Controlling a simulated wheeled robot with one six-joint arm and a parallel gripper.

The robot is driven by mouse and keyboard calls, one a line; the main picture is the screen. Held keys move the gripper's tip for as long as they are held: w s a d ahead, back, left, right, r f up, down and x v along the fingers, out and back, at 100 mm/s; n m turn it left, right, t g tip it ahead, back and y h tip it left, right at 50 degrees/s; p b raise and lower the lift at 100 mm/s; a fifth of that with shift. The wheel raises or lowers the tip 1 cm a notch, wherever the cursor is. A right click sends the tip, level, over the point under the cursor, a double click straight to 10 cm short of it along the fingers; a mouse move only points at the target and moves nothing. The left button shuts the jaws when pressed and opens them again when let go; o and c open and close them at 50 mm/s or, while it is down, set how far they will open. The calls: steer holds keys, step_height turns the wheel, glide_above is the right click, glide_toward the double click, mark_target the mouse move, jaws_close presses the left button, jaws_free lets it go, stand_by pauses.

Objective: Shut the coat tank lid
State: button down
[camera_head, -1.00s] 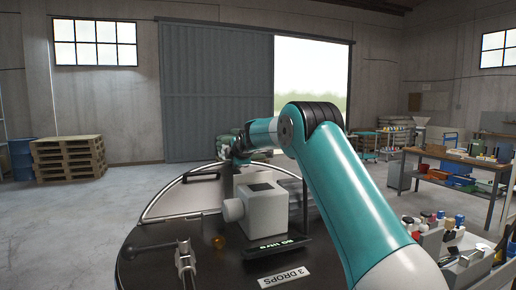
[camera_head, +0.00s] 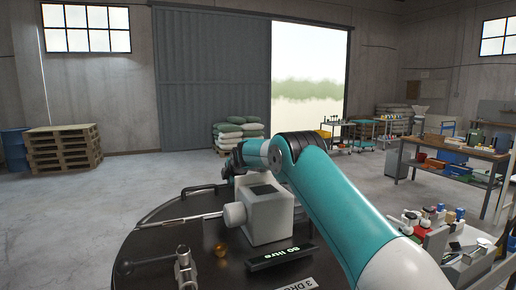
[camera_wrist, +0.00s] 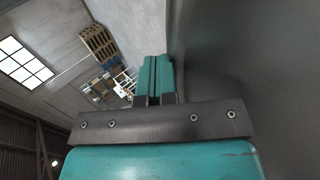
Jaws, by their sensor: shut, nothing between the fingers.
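A round dark tank top (camera_head: 150,262) fills the near foreground of the head view. Its hinged lid half (camera_head: 178,207) lies at the far side, low and close to level, beyond a metal hinge rod (camera_head: 180,221). I cannot tell if it is fully seated. A dark handle (camera_head: 203,188) shows on the lid. My gripper is hidden in the head view, beyond the motor box. In the wrist view my gripper (camera_wrist: 157,75) is shut and empty, beside a large dark surface (camera_wrist: 255,70), probably the lid; contact is unclear.
A metal clamp (camera_head: 186,268) and an amber knob (camera_head: 221,250) are nearby. Pallets (camera_head: 64,150) and a workbench (camera_head: 450,165) stand beyond open floor.

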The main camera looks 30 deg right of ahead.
steer(key=shift+a, duration=0.1)
step_height(320, 180, up, 5)
steer(key=p, duration=0.3)
steer(key=shift+r, duration=0.15)
steer(key=shift+r+b, duration=0.35)
steer(key=shift+b, duration=0.75)
step_height(320, 180, up, 8)
steer(key=shift+b, duration=0.4)
